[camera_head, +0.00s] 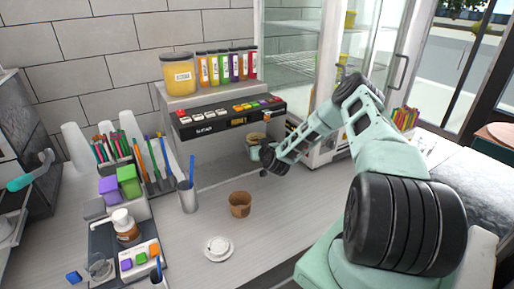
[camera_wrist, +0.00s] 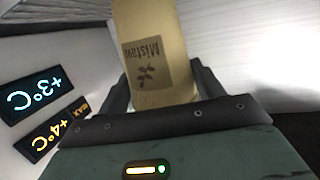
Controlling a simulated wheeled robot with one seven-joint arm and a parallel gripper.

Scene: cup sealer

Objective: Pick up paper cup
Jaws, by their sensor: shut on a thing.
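In the wrist view, a tan paper cup (camera_wrist: 158,45) with a darker printed label stands between the two fingers of my gripper (camera_wrist: 165,95). The fingers are shut on its sides, and its far end is cut off by the top of the frame. In the head view, my gripper (camera_head: 262,155) is at the front of the dispenser machine, with the cup partly visible (camera_head: 256,138) beside it. A second brown paper cup (camera_head: 240,204) stands upright and open on the counter, apart from my gripper.
The dispenser machine (camera_head: 228,117) stands against the tiled wall. A small white lid-like piece (camera_head: 218,247) lies in front of the brown cup. A grey holder with a blue straw (camera_head: 188,196) and an organizer stand at left. Temperature displays (camera_wrist: 34,95) are close at left in the wrist view.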

